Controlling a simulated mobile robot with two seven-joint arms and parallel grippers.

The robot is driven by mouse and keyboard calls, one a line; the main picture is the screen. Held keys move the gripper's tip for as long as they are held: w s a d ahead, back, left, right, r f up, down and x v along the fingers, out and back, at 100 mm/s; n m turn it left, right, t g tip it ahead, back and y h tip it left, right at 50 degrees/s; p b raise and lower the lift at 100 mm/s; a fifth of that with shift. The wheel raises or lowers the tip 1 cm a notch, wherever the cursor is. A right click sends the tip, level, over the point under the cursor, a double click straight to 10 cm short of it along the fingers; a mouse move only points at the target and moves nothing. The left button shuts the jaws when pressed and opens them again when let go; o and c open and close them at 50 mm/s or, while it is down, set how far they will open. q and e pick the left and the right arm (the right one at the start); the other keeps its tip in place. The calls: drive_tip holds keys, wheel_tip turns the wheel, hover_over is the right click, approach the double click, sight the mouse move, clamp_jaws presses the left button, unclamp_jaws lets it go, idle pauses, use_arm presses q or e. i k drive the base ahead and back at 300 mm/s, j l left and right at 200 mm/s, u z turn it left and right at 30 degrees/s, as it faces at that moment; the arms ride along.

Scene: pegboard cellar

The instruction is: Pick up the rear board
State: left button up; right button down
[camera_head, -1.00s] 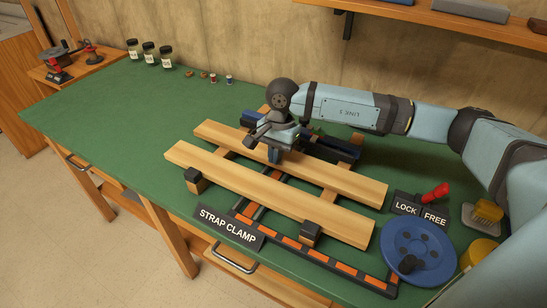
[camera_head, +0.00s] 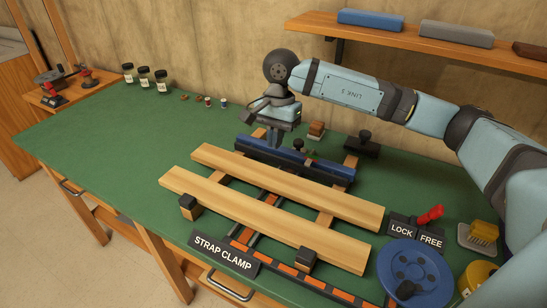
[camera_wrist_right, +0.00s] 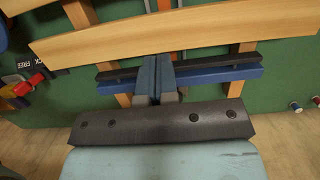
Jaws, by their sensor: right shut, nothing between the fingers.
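The rear board (camera_head: 285,185) is a long pale wooden plank lying across the clamp's wooden rails, behind and apart from the parallel front board (camera_head: 262,218). In the right wrist view the rear board (camera_wrist_right: 190,30) runs across the upper part. My right gripper (camera_head: 273,138) points down behind the rear board, at the blue clamp bar (camera_head: 310,168). In the wrist view its fingers (camera_wrist_right: 155,78) are together and empty, overlapping the bar; contact with it is unclear. My left gripper does not show.
The strap clamp sign (camera_head: 223,253) and an orange-marked strap lie at the front. A blue wheel (camera_head: 414,272) and red lock lever (camera_head: 430,214) stand to the right. Several jars line the back left. A shelf (camera_head: 440,48) overhangs the back right. The green bench is clear at left.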

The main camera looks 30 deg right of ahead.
sight(368, 214)
drive_tip(key=k+j, duration=0.75)
drive_tip(key=k, duration=0.15)
